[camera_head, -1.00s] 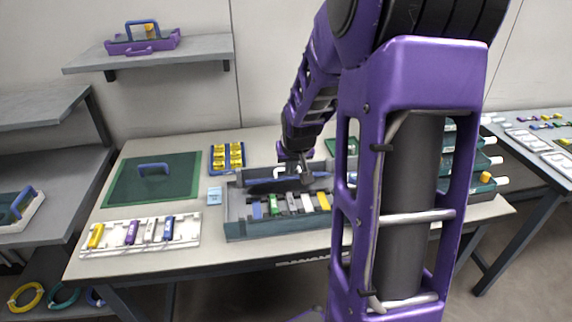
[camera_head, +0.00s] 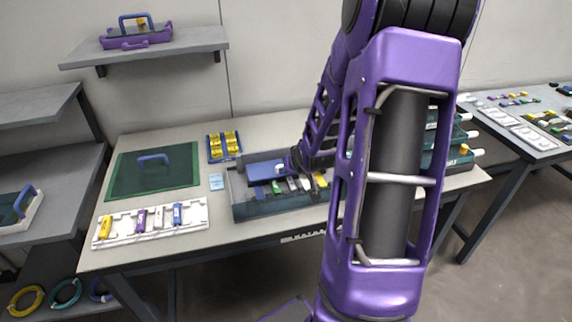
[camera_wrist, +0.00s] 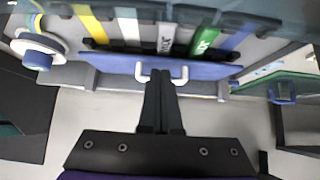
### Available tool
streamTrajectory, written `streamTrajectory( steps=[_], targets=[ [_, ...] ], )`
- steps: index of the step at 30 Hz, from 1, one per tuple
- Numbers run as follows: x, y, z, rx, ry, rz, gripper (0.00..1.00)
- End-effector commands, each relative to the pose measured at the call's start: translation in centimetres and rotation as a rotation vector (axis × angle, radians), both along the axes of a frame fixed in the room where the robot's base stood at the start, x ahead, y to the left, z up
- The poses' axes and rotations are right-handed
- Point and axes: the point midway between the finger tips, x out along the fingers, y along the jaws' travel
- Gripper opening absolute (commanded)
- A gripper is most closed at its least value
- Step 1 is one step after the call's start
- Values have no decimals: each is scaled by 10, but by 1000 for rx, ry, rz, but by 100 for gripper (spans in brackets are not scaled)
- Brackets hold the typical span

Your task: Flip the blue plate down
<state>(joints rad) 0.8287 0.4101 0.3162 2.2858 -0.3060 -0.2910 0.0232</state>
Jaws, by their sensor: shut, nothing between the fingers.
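The blue plate (camera_head: 261,171) is at the back of the grey open-topped case (camera_head: 280,207) on the table. Its left part shows beside my arm; the rest is hidden behind the wrist. In the wrist view the blue plate (camera_wrist: 110,66) runs across the top, with a white U-shaped handle (camera_wrist: 184,75) at its middle. My gripper (camera_wrist: 161,73) is shut and empty, its fingertips at the handle; contact cannot be told. In the head view my gripper (camera_head: 318,182) is over the case, partly hidden. The plate's exact tilt is unclear.
Coloured strips, including a green one (camera_wrist: 205,40) and a yellow one (camera_wrist: 91,25), lie in the case by the plate. A white tray (camera_head: 150,224) and a green mat (camera_head: 153,171) are to the left. A yellow-filled rack (camera_head: 224,146) stands behind the case.

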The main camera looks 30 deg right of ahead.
Motion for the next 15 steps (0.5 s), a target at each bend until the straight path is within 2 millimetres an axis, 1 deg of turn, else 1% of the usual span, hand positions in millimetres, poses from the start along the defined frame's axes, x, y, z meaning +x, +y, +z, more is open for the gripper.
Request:
streamTrajectory(
  steps=[1, 15],
  targets=[
    [3, -2, -1, -2, -8, 2, 0],
    [0, -8, -12, -3, -8, 2, 0]
  ],
)
